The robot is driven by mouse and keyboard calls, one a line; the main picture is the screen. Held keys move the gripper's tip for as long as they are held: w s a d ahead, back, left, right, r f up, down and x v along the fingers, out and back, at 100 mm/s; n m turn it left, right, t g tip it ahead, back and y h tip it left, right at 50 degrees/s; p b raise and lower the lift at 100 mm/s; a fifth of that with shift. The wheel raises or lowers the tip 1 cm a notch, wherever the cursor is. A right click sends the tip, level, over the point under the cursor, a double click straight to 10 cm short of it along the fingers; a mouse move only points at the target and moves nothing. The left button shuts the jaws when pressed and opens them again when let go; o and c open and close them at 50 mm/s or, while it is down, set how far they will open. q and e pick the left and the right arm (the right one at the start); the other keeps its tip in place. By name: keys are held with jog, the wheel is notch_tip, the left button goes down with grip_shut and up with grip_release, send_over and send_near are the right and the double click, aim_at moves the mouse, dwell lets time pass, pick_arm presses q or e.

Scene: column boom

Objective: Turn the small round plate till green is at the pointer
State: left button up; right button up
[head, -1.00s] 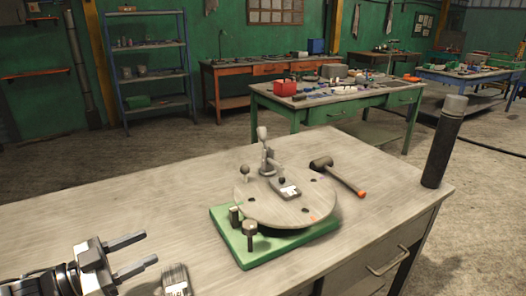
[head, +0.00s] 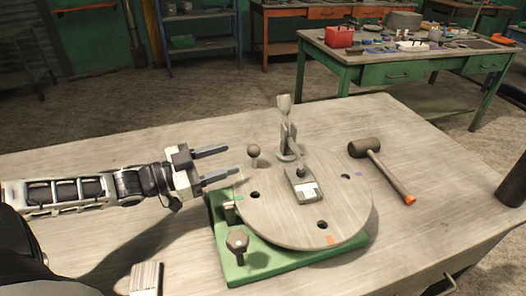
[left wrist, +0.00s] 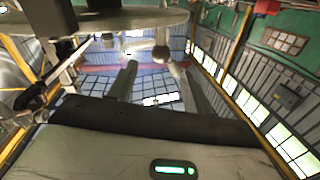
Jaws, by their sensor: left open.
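The small round plate (head: 283,222) lies flat on a green base (head: 270,268). An orange-red mark (head: 329,239) is on its near rim and a purple mark (head: 359,174) on its right rim. A ball knob (head: 253,152) stands at the far left rim. My left gripper (head: 232,160) is open and empty, its fingers pointing at this knob from the left. In the left wrist view the knob (left wrist: 160,53) shows beyond the fingertips (left wrist: 163,78). My right gripper is out of view.
A clamp (head: 289,140) stands at the plate's far side, holding a grey block (head: 303,188) on it. A mallet (head: 385,170) lies to the right. The bench (head: 120,150) is clear behind my left arm.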

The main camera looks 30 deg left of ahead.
aim_at(258, 148)
pick_arm(q)
jog(key=b+x, duration=0.2)
jog(key=x, duration=0.5)
jog(key=shift+w+d, duration=0.1)
jog(key=shift+w, duration=0.15)
jog(key=shift+x, duration=0.8)
jog(key=shift+w+d, duration=0.25)
jog(key=shift+w, duration=0.1)
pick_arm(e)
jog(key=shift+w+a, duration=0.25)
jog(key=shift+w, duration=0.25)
